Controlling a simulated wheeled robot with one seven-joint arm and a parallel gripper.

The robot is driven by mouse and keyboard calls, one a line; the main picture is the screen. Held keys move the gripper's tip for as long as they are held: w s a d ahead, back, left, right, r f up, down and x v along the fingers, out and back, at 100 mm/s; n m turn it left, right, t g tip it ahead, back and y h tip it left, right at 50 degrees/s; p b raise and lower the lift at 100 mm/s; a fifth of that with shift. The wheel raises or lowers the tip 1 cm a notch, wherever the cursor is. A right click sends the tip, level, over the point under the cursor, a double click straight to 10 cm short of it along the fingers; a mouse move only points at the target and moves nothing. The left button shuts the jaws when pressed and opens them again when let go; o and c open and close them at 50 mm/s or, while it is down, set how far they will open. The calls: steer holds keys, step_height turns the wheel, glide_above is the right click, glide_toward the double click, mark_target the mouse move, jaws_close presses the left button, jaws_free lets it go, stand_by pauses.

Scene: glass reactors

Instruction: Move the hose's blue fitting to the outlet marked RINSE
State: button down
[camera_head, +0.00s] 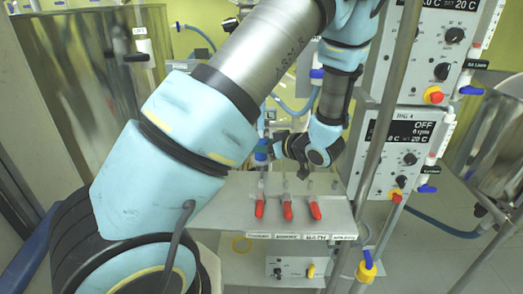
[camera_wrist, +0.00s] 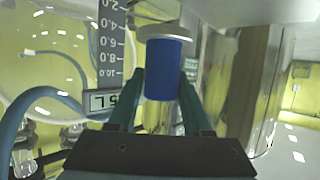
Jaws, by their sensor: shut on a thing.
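In the wrist view the blue fitting (camera_wrist: 167,70) stands upright between the two green fingers of my gripper (camera_wrist: 165,90). The fingers are shut on its sides, and a pale collar (camera_wrist: 166,32) sits on top of it. In the head view my gripper (camera_head: 272,150) is above the back of a grey shelf, with the blue fitting (camera_head: 261,156) at its left side. A light blue hose (camera_head: 292,113) runs behind my arm; its join to the fitting is hidden. Three red-handled valves (camera_head: 287,210) line the shelf above small labels (camera_head: 287,236). I cannot make out which label reads RINSE.
A control box with a display (camera_head: 405,135) stands right of the shelf (camera_head: 235,195), behind a metal post (camera_head: 380,125). A yellow and blue valve (camera_head: 366,268) is at lower right. Shiny steel vessels stand at far left (camera_head: 75,85) and far right (camera_head: 505,160).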

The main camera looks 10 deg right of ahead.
steer(key=shift+w+a, duration=0.1)
steer(key=shift+w, duration=0.05)
steer(key=shift+r, duration=0.15)
steer(key=shift+r+p, duration=1.45)
steer(key=shift+r, duration=0.25)
